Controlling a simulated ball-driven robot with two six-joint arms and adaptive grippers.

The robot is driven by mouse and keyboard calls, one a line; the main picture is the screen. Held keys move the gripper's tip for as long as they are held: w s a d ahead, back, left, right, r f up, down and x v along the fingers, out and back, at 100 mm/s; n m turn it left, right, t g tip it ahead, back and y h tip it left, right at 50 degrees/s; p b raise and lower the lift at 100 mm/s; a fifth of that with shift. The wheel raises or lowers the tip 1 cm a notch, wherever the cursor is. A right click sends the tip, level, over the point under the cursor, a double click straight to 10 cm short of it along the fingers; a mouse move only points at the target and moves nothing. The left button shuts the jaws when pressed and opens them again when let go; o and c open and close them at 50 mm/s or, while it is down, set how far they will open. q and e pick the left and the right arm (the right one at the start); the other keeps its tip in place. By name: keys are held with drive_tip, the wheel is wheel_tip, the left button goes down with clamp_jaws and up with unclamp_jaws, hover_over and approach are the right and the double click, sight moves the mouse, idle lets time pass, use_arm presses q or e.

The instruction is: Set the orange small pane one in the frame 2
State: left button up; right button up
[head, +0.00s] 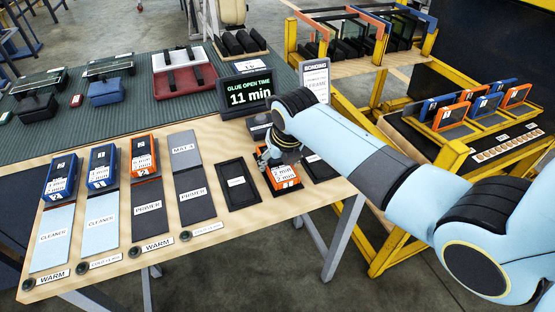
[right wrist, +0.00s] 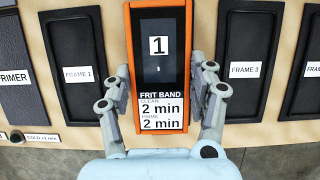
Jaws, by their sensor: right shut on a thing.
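The orange small pane one (right wrist: 159,100) is an orange-rimmed block with a dark window, a "1" and a "FRIT BAND" label. It lies lined up between the black frame 1 tray (right wrist: 75,90) and frame 3 tray (right wrist: 246,90), covering the place between them, where frame 2 is hidden. I cannot tell whether it rests fully down. My right gripper (right wrist: 160,75) is shut on its long sides. In the head view the pane (head: 286,183) shows partly under my right gripper (head: 270,156). My left gripper is not in view.
Blue panes (head: 103,166) and another orange pane (head: 143,155) stand on the bench left of the frames, by cleaner and primer pads. A glue timer (head: 248,91) reads 11 min behind. A yellow rack (head: 445,160) with several panes stands at right.

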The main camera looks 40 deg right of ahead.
drive_tip(key=shift+f, duration=0.1)
drive_tip(key=o, duration=1.5)
drive_tip(key=shift+c, duration=0.2)
drive_tip(key=p+v, duration=0.1)
drive_tip(key=v, duration=1.1)
drive_tip(key=shift+s, duration=0.15)
